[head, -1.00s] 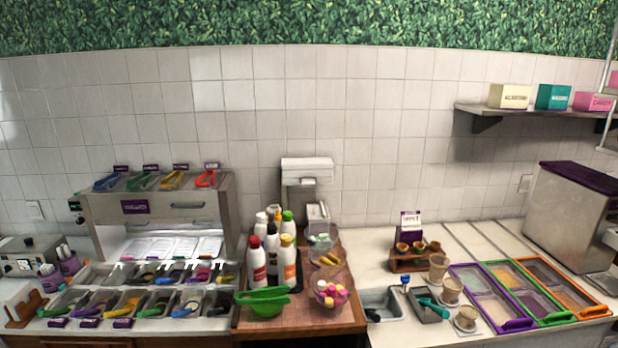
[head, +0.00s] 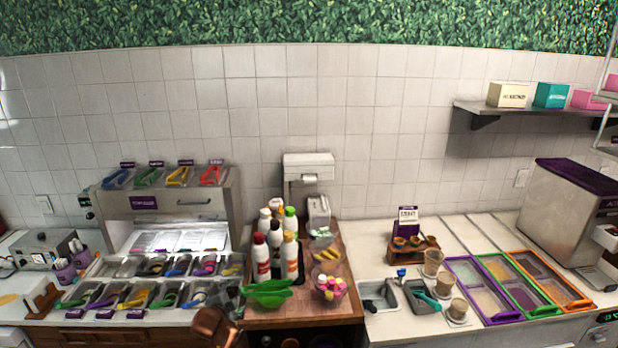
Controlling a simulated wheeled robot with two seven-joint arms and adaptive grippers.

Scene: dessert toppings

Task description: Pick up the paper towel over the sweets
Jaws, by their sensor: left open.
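A white paper towel dispenser (head: 308,166) is on the tiled wall behind the wooden counter section, with a bit of white paper at its lower edge. Below and in front of it, a clear bowl of pink, yellow and white sweets (head: 330,288) stands at the front right of the wooden top. My left gripper (head: 228,297) is low in the view, in front of the right end of the topping trays. It is open and looks empty, well below and left of the dispenser. My right gripper is not in view.
Several sauce bottles (head: 276,245) stand on the wooden top (head: 290,309) below the dispenser. Green bowls (head: 266,293) sit at its front left. A metal topping station (head: 167,204) is to the left. The wall above the bottles is clear.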

